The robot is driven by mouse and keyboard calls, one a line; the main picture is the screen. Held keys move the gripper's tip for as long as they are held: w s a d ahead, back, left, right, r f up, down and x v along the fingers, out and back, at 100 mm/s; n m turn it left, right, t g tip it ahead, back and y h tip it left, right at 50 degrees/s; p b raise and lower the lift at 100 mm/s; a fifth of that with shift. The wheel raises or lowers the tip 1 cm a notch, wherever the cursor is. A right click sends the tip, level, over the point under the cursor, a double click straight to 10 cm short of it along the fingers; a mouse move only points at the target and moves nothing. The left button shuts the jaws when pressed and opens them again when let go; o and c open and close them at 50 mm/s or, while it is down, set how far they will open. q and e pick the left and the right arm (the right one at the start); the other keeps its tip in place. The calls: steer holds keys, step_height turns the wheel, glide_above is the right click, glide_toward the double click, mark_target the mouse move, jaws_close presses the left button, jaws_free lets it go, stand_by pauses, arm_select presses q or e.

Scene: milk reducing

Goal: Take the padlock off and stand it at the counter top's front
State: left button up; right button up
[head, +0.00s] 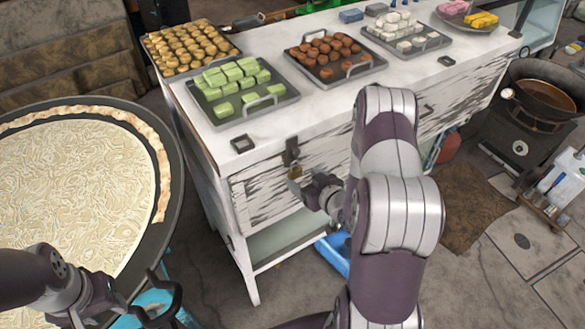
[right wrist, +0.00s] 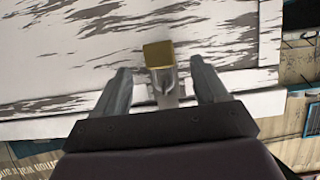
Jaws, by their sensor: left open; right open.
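A small gold padlock (head: 295,171) hangs at the dark hasp (head: 291,151) on the front of the white, worn wooden counter. In the right wrist view the padlock (right wrist: 159,54) shows its gold body just past the fingertips, with grey metal below it between the fingers. My right gripper (head: 302,186) is open in front of the padlock, its fingers on either side and apart from it (right wrist: 161,75). The counter top (head: 270,138) has a bare strip along its front edge. My left gripper (head: 158,304) is open and empty at the lower left, near the large round pan.
Trays of green sweets (head: 275,101), brown balls (head: 367,68) and yellow sweets (head: 190,68) stand on the counter. A small dark square item (head: 242,143) lies at its front left. A large pan (head: 172,200) fills the left. A dark pot (head: 545,97) stands at right.

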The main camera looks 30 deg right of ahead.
mark_target(297, 173)
steer(key=x, duration=0.2)
steer(key=p+x, duration=0.1)
steer(key=x, duration=0.1)
steer(key=shift+d+r, duration=0.1)
steer(key=shift+d, duration=0.15)
steer(key=shift+w+a, duration=0.2)
steer(key=shift+a, duration=0.2)
steer(key=shift+d, duration=0.25)
steer(key=c, duration=1.2)
steer(key=shift+a, duration=0.1)
